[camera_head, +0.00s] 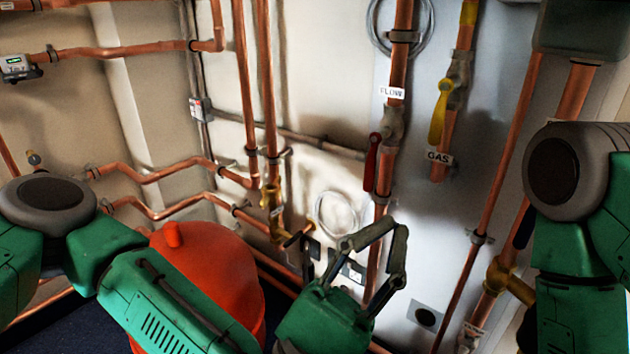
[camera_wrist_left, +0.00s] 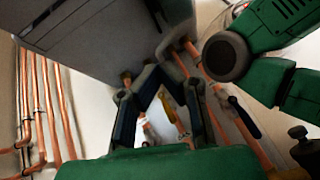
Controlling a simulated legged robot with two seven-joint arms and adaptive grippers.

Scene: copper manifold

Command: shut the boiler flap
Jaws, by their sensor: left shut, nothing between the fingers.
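The boiler appears to be the large grey box (camera_wrist_left: 105,40) at the upper left of the left wrist view, seen from below. A dark seam and thin lines cross its underside, but I cannot make out which part is the flap, or how far it stands open. I cannot identify the flap in the head view. My left gripper (camera_head: 396,229) is shut and empty, raised before the white wall panel in the head view. In the left wrist view its fingers (camera_wrist_left: 160,76) meet in front of the box's lower edge; contact cannot be told. My right gripper is out of view.
A red-handled valve (camera_head: 371,162) and a yellow-handled valve (camera_head: 440,115) sit on copper pipes behind and above my left gripper. An orange-red rounded vessel (camera_head: 215,265) stands behind my left forearm. Copper pipes also run at the right, near my right arm.

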